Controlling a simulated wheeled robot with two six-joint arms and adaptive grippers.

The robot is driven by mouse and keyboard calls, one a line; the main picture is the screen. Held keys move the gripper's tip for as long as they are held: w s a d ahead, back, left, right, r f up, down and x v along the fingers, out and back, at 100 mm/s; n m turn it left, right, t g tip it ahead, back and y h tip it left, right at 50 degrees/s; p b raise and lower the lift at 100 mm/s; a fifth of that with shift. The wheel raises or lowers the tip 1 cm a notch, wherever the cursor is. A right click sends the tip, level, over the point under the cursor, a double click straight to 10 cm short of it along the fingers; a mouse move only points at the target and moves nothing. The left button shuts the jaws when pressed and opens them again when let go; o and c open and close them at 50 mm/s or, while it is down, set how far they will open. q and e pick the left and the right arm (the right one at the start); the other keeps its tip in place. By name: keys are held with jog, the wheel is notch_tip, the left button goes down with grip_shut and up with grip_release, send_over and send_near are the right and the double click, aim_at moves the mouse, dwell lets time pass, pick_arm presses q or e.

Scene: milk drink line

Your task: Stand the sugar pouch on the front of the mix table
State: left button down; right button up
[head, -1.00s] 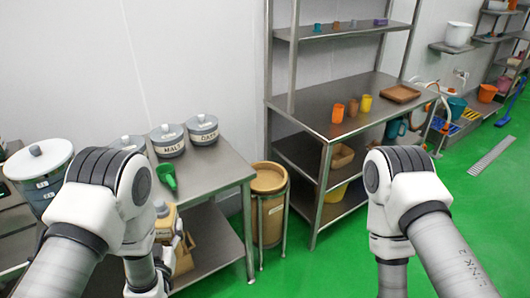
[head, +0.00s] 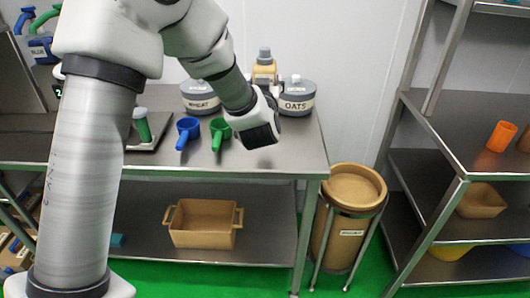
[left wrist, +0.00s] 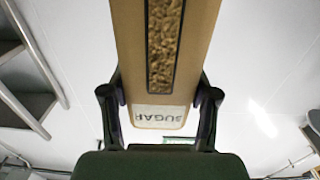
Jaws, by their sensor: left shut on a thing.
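The sugar pouch (left wrist: 133,50) is tan with a brown textured strip and a white SUGAR label. In the left wrist view my left gripper (left wrist: 160,98) is shut on it, one dark finger on each side. In the head view a tan pouch with a grey cap (head: 264,69) shows upright behind my left wrist (head: 262,125), apparently the same one; its lower part and the fingers are hidden. The steel mix table (head: 285,160) is below and behind the wrist. Whether the pouch touches the tabletop cannot be told. My right gripper is out of view.
WHEAT (head: 200,98) and OATS (head: 297,100) canisters stand at the table's back. The front right tabletop is clear. A tan bin (head: 350,210) stands right.

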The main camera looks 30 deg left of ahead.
pick_arm(q)
jog(key=shift+a+f, duration=0.1)
jog(key=shift+f, duration=0.15)
notch_tip(320, 180, down, 9)
jog(key=shift+r+b, duration=0.2)
jog(key=shift+b, duration=0.1)
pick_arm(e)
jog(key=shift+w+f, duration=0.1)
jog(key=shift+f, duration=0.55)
pick_arm(q)
jog(key=shift+s+f, duration=0.1)
jog(key=shift+c, duration=1.4)
grip_release()
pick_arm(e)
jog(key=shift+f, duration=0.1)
